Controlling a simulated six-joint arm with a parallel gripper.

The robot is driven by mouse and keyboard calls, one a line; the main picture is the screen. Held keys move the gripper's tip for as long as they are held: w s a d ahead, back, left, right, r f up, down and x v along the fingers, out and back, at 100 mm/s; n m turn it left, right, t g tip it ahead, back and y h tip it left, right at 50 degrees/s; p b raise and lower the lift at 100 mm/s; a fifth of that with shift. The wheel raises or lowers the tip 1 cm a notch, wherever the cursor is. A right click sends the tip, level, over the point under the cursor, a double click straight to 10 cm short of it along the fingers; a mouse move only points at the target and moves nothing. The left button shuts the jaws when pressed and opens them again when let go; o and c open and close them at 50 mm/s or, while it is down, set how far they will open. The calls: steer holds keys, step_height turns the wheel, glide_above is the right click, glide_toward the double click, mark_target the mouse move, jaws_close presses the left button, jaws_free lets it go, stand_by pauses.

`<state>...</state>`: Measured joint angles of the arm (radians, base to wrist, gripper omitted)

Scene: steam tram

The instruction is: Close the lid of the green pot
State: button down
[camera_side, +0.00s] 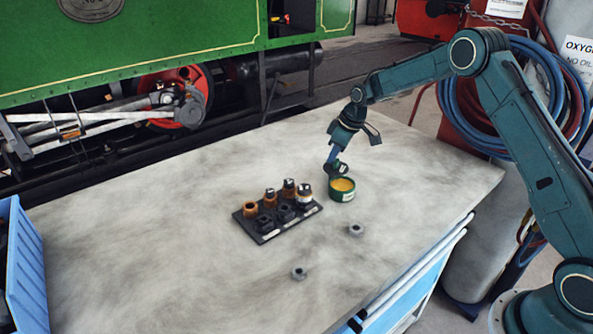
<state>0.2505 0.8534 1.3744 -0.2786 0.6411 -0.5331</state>
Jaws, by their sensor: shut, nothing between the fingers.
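The green pot (341,195) stands upright on the table, right of the dark tray. Its top is open and yellow contents show inside. My gripper (333,163) points down just behind the pot's back rim, shut and empty. A small dark piece with a pale mark (341,168) shows at the back rim, close to the fingertips. I cannot tell whether it is the pot's lid or whether my gripper touches it.
A dark tray (268,239) holds several orange, black and white-banded fittings left of the pot. Two grey nuts lie in front, one right (356,230) and one lower left (299,273). A blue bin (24,262) stands at the left edge. The table right of the pot is clear.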

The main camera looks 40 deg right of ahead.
mark_target(345, 168)
steer(key=shift+s+d+m, duration=0.1)
steer(key=shift+s+m, duration=0.05)
steer(key=shift+m, duration=0.25)
steer(key=m, duration=0.1)
steer(key=s+m+h, duration=0.1)
steer(key=m, duration=0.1)
steer(key=s+d+m, duration=0.1)
steer(key=m, duration=0.1)
steer(key=shift+h, duration=0.4)
steer(key=s+m+h, duration=0.1)
steer(key=m, duration=0.1)
steer(key=s+m, duration=0.1)
steer(key=m, duration=0.2)
steer(key=shift+s+h, duration=0.1)
steer(key=shift+h, duration=0.3)
steer(key=m, duration=0.2)
steer(key=s+m+h, duration=0.1)
steer(key=m, duration=0.1)
steer(key=s+a+m+g, duration=0.1)
steer(key=shift+a+m, duration=0.1)
steer(key=shift+m, duration=0.3)
steer(key=m, duration=0.1)
steer(key=s+a+m+g, duration=0.1)
steer(key=m, duration=0.1)
steer(key=a+m+h, duration=0.1)
steer(key=m, duration=0.1)
steer(key=shift+s+g, duration=0.25)
steer(key=shift+g, duration=0.15)
steer(key=shift+a, duration=0.1)
steer(key=shift+s+a, duration=0.1)
